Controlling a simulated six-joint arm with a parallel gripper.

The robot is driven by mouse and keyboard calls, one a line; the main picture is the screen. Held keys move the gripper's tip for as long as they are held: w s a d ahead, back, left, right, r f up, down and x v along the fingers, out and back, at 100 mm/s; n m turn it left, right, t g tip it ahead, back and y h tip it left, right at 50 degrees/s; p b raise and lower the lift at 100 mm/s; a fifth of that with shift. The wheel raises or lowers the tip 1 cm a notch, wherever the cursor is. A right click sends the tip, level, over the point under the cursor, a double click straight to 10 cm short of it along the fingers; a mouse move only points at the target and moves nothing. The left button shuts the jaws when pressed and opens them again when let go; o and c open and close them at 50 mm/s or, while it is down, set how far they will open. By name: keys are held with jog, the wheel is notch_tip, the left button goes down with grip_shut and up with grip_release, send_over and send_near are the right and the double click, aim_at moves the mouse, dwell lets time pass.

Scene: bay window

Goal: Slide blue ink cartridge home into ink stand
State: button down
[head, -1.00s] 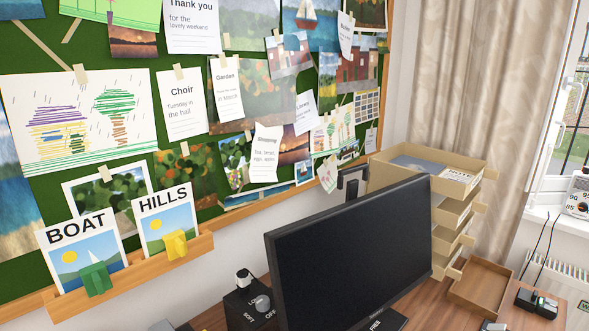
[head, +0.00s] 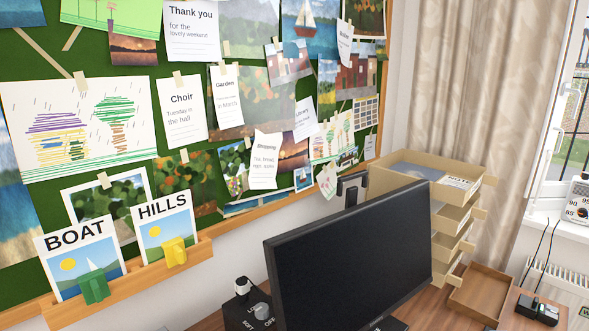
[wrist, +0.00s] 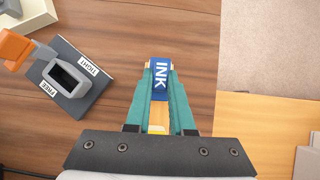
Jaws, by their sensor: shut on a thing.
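In the wrist view my gripper (wrist: 159,84) has its two teal fingers closed on the sides of a blue ink cartridge (wrist: 160,78), marked INK in white. The cartridge sits at the fingertips, above the brown wooden desk. A small tan edge shows at its far end, and a light wooden strip (wrist: 158,115) shows between the fingers behind it; I cannot tell what either belongs to. I cannot make out the ink stand for certain in either view. The head view does not show my gripper or the cartridge.
A dark plate (wrist: 72,100) labelled TIGHT and FREE, bearing a grey socket (wrist: 66,78) and an orange part (wrist: 14,47), lies left of my gripper. In the head view a monitor (head: 350,255), tray stack (head: 385,182) and empty wooden tray (head: 483,295) crowd the desk.

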jog(key=shift+r, duration=0.65)
jog(key=shift+r, duration=1.8)
jog(key=w+d+r+m+t+y, duration=0.1)
jog(key=w+d+m+y, duration=0.4)
jog(key=m, duration=0.7)
jog(key=w+d+r+m+t+y, duration=0.2)
jog(key=w+d+r+m+y, duration=0.2)
jog(key=m, duration=0.8)
jog(key=shift+w+d+m+y, duration=0.4)
jog(key=shift+w+d+y, duration=0.25)
jog(key=shift+d+y, duration=0.45)
jog(key=shift+a+f, duration=0.1)
jog(key=shift+f, duration=2.75)
jog(key=shift+f, duration=1.95)
